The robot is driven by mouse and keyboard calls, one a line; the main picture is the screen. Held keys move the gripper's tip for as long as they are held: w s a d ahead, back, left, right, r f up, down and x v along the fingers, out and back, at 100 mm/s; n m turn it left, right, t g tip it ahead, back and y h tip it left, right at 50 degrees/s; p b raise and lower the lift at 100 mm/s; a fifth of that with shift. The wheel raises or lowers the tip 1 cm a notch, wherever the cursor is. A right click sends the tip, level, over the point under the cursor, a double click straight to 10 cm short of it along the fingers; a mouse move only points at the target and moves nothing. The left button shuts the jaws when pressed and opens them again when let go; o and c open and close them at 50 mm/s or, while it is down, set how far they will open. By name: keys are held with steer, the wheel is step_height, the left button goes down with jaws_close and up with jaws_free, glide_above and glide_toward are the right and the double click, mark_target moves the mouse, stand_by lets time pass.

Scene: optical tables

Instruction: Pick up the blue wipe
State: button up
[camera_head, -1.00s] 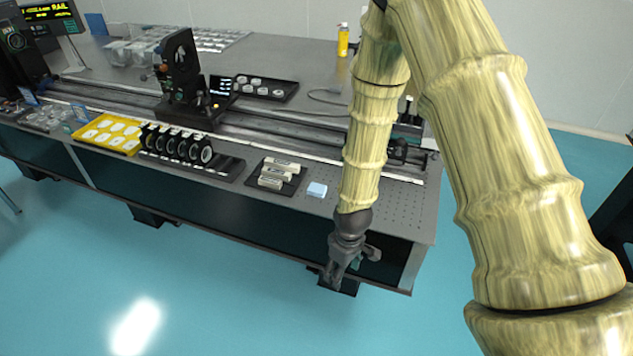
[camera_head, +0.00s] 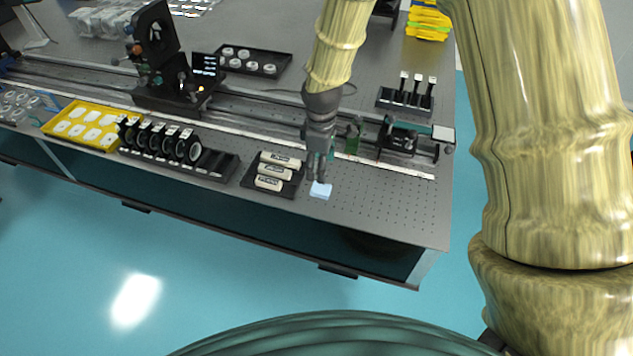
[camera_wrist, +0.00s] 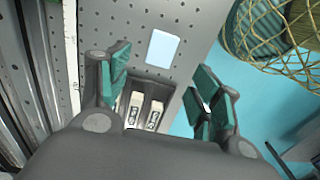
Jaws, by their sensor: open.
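The blue wipe (camera_head: 321,190) is a small pale blue square lying flat on the perforated table top, near its front edge. It also shows in the wrist view (camera_wrist: 162,48), beyond and between my fingertips. My gripper (camera_head: 319,172) is just behind and above the wipe in the head view. In the wrist view my gripper (camera_wrist: 165,88) is open, its teal finger pads wide apart with nothing between them. The gripper does not appear to touch the wipe; the exact height above it is hard to tell.
A black tray with several labelled pale blocks (camera_head: 268,184) sits just left of the wipe. A rack of round black optics (camera_head: 178,143) and a yellow tray (camera_head: 80,106) are farther left. A rail (camera_head: 270,112) runs behind. The table top right of the wipe (camera_head: 385,205) is clear.

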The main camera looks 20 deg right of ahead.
mark_target(321, 188)
steer(key=shift+s+d+f, duration=0.15)
steer(key=shift+s+f, duration=0.45)
steer(key=shift+s, duration=0.25)
steer(key=shift+s+d+f+p, duration=0.1)
steer(key=shift+s+f+p, duration=0.05)
steer(key=shift+f+p, duration=0.2)
steer(key=shift+w+f, duration=0.95)
steer(key=shift+f, duration=0.2)
steer(key=shift+s+f+p, duration=0.15)
steer(key=shift+s+p, duration=0.2)
steer(key=shift+p, duration=0.05)
steer(key=shift+f, duration=0.25)
steer(key=f, duration=0.1)
steer(key=f+p, duration=0.1)
steer(key=f, duration=0.1)
steer(key=shift+w+a, duration=0.2)
steer(key=shift+w, duration=0.15)
steer(key=shift+s+f+p, duration=0.15)
steer(key=shift+f+p, duration=0.15)
steer(key=shift+p, duration=0.05)
steer(key=shift+f, duration=0.2)
